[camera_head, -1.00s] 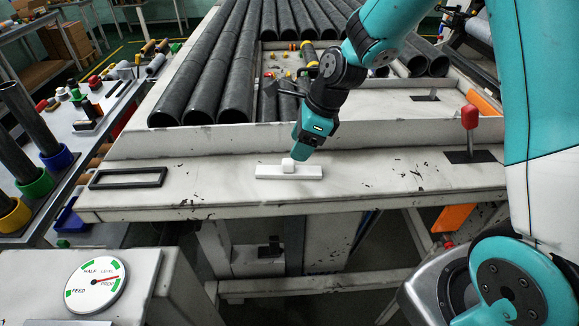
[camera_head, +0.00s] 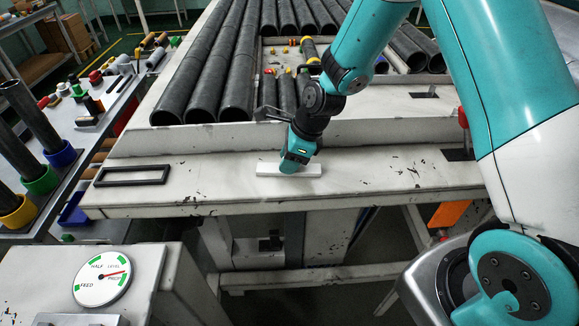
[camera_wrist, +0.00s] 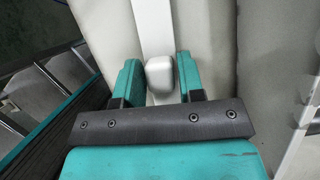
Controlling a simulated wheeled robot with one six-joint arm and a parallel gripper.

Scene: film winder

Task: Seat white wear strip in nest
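The white wear strip (camera_head: 308,171) lies flat on the pale front ledge of the bench, with a small white knob on top. In the wrist view the strip (camera_wrist: 152,20) runs up the picture and the knob (camera_wrist: 160,76) sits between my gripper's teal fingers (camera_wrist: 160,78). My gripper (camera_head: 290,167) is down at the strip and hides the knob in the head view. The fingers stand apart on either side of the knob, with narrow gaps showing. A dark rectangular frame, seemingly the nest (camera_head: 133,175), lies on the ledge to the left, empty.
Black tubes (camera_head: 228,75) fill the bed behind the ledge. A red-knobbed lever (camera_head: 463,118) stands at the right, partly behind my arm. A dial (camera_head: 102,278) is at front left. The ledge between frame and strip is clear.

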